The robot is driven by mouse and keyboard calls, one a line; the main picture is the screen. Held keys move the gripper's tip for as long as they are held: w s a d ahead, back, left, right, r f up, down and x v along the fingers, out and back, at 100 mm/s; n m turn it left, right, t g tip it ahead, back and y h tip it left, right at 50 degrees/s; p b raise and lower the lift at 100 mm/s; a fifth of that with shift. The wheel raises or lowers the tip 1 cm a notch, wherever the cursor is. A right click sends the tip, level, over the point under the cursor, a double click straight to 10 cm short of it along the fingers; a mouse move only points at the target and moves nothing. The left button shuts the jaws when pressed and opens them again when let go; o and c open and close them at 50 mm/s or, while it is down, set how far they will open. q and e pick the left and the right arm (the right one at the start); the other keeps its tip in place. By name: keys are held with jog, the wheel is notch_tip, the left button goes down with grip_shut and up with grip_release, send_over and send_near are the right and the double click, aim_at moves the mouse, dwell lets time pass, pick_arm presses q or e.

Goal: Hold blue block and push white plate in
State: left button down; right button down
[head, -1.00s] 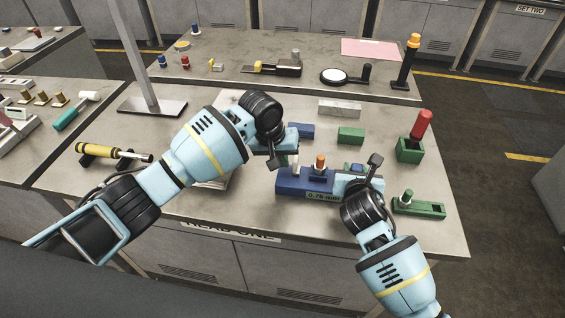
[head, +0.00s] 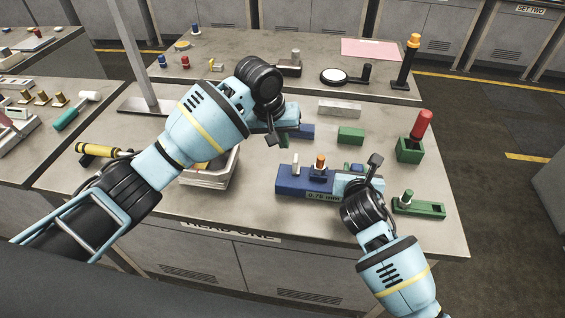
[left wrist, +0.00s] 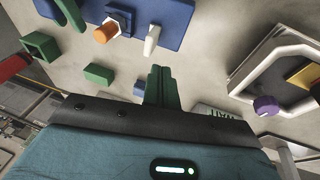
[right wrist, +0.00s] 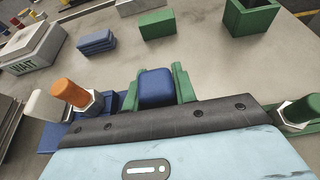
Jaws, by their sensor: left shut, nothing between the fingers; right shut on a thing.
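The long blue block (head: 292,184), with a 0.75 mm label on its front, lies on the near table. My right gripper (right wrist: 157,88) is shut on a raised blue part at its right end. The white plate (head: 295,163) stands up from the left part of the block. It also shows in the left wrist view (left wrist: 152,42), its lower end at the block's edge; how deep it sits I cannot tell. An orange-topped peg (head: 320,162) stands beside it. My left gripper (head: 284,139) is shut and empty, behind the plate and apart from it.
Behind are a small blue block (head: 306,131), a green block (head: 351,135) and a grey bar (head: 340,108). A green box (head: 408,150) and a green fixture (head: 420,209) stand to the right. A white tray (head: 214,180) is at left. Bare table lies in front of the blue block.

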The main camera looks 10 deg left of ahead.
jog(key=shift+s+f, duration=0.15)
jog(key=shift+f, duration=0.2)
jog(key=c, duration=1.3)
grip_release()
jog(key=shift+o, duration=1.3)
jog(key=shift+r, duration=0.25)
jog(key=shift+r, duration=0.1)
jog(key=v, duration=1.1)
jog(key=shift+s, duration=0.35)
jog(key=shift+r, duration=0.1)
